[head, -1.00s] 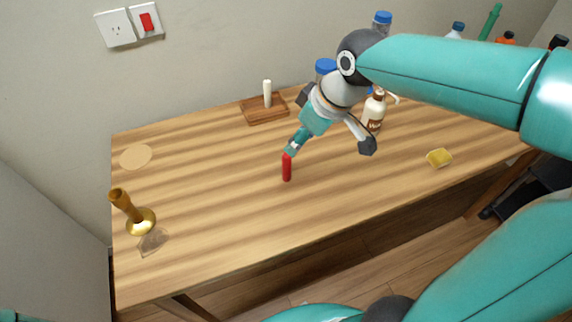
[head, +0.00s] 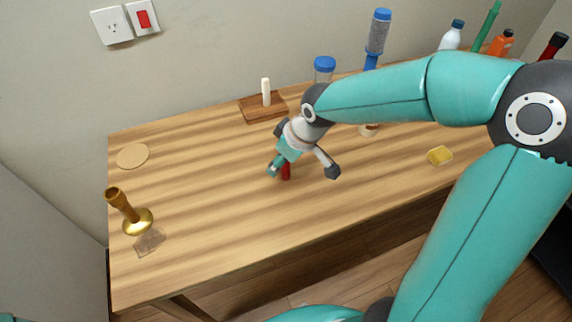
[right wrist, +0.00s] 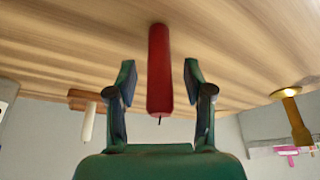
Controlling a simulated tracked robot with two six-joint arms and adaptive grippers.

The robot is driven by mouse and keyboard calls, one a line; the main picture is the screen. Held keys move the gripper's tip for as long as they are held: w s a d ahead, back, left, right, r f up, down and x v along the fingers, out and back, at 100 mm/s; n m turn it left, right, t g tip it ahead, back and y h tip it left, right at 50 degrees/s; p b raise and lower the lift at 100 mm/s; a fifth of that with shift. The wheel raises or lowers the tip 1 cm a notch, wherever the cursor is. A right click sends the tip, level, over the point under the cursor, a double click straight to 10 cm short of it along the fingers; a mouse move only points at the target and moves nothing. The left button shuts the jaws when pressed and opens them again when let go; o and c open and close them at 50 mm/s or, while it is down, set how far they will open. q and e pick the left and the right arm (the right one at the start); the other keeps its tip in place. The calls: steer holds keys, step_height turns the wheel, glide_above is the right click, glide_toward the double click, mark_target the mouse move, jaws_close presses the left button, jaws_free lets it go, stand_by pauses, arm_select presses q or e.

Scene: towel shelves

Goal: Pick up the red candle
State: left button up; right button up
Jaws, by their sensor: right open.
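The red candle (head: 286,171) stands upright on the wooden table, its upper part hidden behind my right gripper in the head view. In the right wrist view the red candle (right wrist: 160,70) shows with its dark wick toward the camera. My right gripper (head: 277,168) is open at the candle. In the wrist view, its fingers (right wrist: 160,82) are on either side of the candle's wick end, with a gap on both sides. My left gripper is not in view.
A brass candlestick (head: 136,218) stands at the table's left end, beside a clear flat piece (head: 150,242). A wooden block with a white candle (head: 266,92) is at the back. Several bottles stand at the back right, and a yellow sponge (head: 440,156) lies to the right.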

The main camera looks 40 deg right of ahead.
jaws_close()
steer(key=shift+r, duration=0.15)
step_height(320, 180, up, 20)
steer(key=p, duration=0.3)
stand_by(0.5)
